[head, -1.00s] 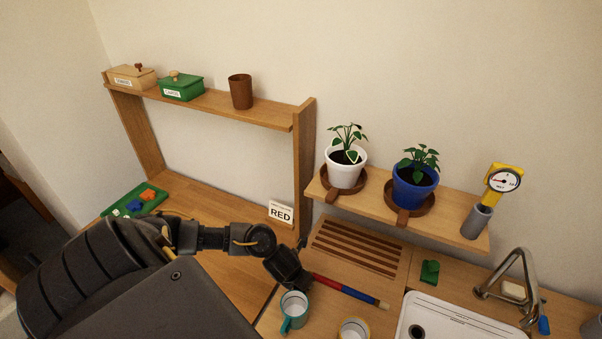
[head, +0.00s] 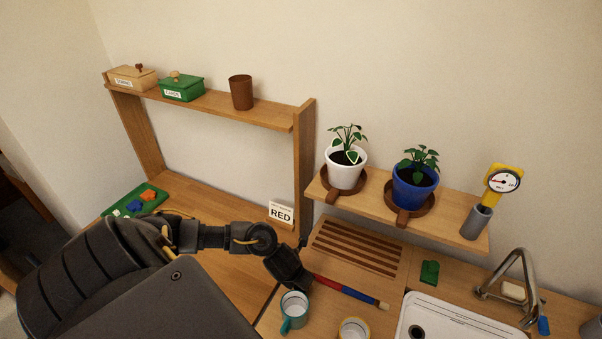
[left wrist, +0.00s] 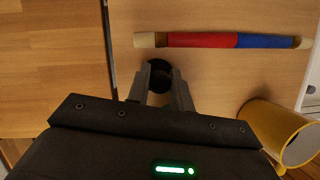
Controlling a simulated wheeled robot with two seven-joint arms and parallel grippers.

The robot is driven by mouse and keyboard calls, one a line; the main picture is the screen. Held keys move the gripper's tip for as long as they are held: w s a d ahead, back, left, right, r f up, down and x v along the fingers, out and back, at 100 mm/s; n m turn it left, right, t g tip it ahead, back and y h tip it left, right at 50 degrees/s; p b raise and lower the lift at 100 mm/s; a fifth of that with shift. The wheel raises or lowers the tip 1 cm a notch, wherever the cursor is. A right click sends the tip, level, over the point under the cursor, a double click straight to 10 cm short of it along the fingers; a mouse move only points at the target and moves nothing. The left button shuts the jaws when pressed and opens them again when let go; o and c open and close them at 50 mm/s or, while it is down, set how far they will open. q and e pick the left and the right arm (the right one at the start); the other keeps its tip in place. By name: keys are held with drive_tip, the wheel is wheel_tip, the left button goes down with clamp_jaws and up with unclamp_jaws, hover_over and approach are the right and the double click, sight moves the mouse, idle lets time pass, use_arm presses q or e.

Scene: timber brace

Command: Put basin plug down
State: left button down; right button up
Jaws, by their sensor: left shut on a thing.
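The basin plug (left wrist: 158,70) is a small black round thing in the left wrist view, between the fingertips of my left gripper (left wrist: 160,88). The gripper is shut on it. In the head view my left gripper (head: 296,280) is low over the wooden worktop, beside the red and blue rod and behind the teal mug. The plug cannot be made out there, and I cannot tell whether it touches the wood. The white basin (head: 460,322) with its dark drain hole is at the lower right. My right gripper is not in view.
A red and blue rod (head: 345,290) lies just beyond the fingers; it also shows in the left wrist view (left wrist: 220,40). A teal mug (head: 293,310) and a yellow-rimmed mug (head: 354,330) stand close by. A slatted board (head: 355,247) and a green object (head: 429,272) are behind.

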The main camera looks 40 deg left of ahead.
use_arm(q)
wheel_tip(320, 180, up, 9)
drive_tip(key=p, duration=0.2)
drive_tip(key=shift+r+p, duration=0.1)
drive_tip(key=shift+p, duration=0.25)
drive_tip(key=w+d+r+m+g+h+b, duration=0.1)
drive_tip(key=w+d+r+m+h+b, duration=0.15)
drive_tip(key=d+m, duration=0.5)
drive_tip(key=w+d+r+m+g+h+b, duration=0.1)
drive_tip(key=w+d+m+h+b, duration=0.1)
drive_tip(key=d+m+b, duration=0.5)
wheel_tip(320, 180, up, 8)
drive_tip(key=a+m+g+b, duration=0.2)
drive_tip(key=m+g, duration=0.3)
drive_tip(key=m, duration=0.7)
drive_tip(key=shift+s+f, duration=0.15)
drive_tip(key=shift+s, duration=0.2)
